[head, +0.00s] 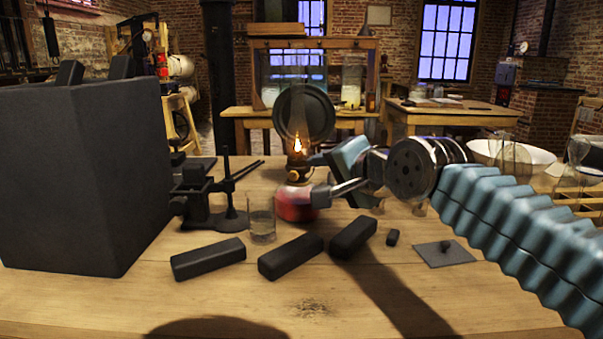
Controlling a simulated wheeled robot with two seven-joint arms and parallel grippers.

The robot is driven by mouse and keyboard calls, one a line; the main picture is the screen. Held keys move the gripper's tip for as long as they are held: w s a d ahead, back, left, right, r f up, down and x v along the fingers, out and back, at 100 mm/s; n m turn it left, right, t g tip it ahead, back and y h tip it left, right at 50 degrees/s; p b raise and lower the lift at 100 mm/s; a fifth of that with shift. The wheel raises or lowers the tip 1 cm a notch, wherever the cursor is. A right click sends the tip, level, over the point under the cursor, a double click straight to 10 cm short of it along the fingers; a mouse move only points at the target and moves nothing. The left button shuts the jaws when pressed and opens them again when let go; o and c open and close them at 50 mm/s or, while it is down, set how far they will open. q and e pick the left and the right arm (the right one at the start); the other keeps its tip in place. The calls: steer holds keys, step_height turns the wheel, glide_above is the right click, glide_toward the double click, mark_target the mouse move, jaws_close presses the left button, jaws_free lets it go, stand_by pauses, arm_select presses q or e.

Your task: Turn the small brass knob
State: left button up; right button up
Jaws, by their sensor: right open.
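A lit oil lamp stands on the wooden table, with a small flame (297,146), a brass burner (298,173) and a red base (294,205). A round dark reflector (304,113) is behind the flame. I cannot make out the small brass knob clearly; it is too small or hidden near the burner and my fingers. My right gripper (318,176) reaches in from the right, just right of the burner. Its jaws are open, with the fingertips close to the burner; I cannot tell whether they touch it. My left gripper is out of view.
A large dark box (80,180) fills the left. A black stand (205,200) and a glass beaker (262,222) are left of the lamp. Several dark bars (290,256) and a flat grey plate (444,253) lie in front.

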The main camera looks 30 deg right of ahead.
mark_target(296, 175)
steer(key=x, duration=1)
jaws_close()
steer(key=shift+p, duration=0.3)
